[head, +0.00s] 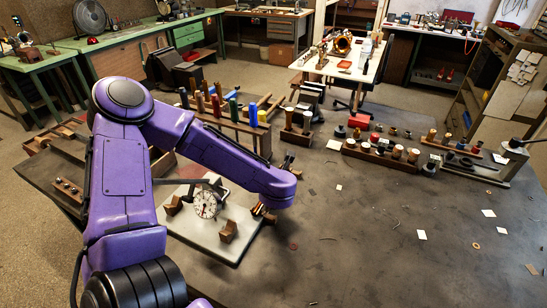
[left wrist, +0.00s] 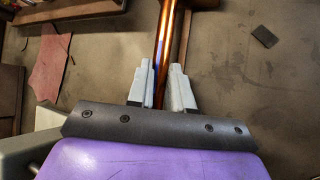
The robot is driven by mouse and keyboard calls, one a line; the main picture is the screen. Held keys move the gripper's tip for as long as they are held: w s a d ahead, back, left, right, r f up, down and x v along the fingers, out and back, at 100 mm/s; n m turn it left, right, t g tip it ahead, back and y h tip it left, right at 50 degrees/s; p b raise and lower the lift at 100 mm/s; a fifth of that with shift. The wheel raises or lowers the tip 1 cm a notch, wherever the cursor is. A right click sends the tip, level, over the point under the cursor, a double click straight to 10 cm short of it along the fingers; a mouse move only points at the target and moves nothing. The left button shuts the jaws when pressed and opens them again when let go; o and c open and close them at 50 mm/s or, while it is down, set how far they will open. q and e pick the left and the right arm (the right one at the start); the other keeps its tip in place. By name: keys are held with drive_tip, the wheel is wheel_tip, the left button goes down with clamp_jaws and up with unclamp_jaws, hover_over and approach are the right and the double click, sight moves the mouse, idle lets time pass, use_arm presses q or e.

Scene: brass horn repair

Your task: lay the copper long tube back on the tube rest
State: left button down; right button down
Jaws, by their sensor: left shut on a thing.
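My left gripper (left wrist: 163,68) shows in the left wrist view, its two pale fingers closed on either side of a shiny copper long tube (left wrist: 164,30). The tube runs from between the fingers to the top edge of that view. In the head view my purple left arm reaches over the bench, and its forearm and wrist hide the fingers and most or all of the tube. A brown wooden piece (left wrist: 207,4) lies at the tube's far end in the wrist view; I cannot tell whether it is the tube rest. My right gripper is not in view.
Small parts racks (head: 380,157) stand at the back right. The bench's right front is mostly clear.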

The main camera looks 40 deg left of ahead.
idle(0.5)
use_arm(q)
drive_tip(key=c, duration=0.9)
unclamp_jaws()
drive_tip(key=shift+c, duration=0.2)
drive_tip(key=b+v, duration=0.1)
drive_tip(key=v, duration=0.9)
drive_tip(key=shift+d+r, duration=0.15)
drive_tip(key=shift+r, duration=0.1)
